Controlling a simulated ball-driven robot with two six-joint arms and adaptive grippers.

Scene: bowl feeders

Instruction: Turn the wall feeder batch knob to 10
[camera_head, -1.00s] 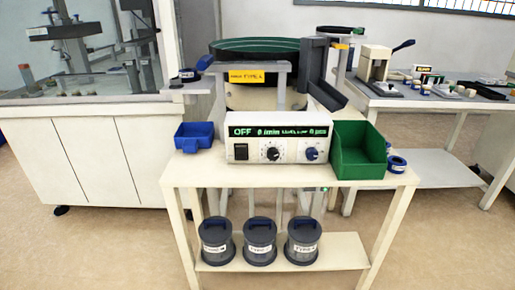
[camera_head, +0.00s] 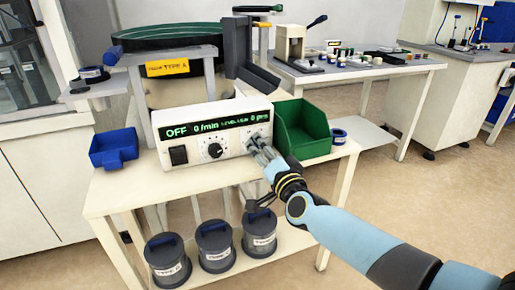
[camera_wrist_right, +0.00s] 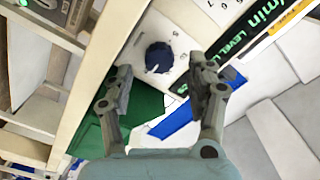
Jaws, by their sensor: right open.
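A white control box (camera_head: 205,150) stands on the cream table, its display reading OFF, 0 /min and 0 pcs. A black switch (camera_head: 178,155) and a dark knob with a dial (camera_head: 214,150) are on its front. The blue knob (camera_wrist_right: 158,57) at the box's right end shows in the right wrist view; in the head view my gripper mostly hides it. My right gripper (camera_head: 262,152) is open in front of the blue knob. In the wrist view, its fingers (camera_wrist_right: 158,82) stand apart either side of the knob, with no clear contact. My left gripper is out of view.
A green bin (camera_head: 303,130) stands close right of the gripper. A blue bin (camera_head: 114,148) is at the table's left end. A bowl feeder (camera_head: 165,38) with a yellow label rises behind the box. Several dark lidded canisters (camera_head: 215,245) stand on the lower shelf.

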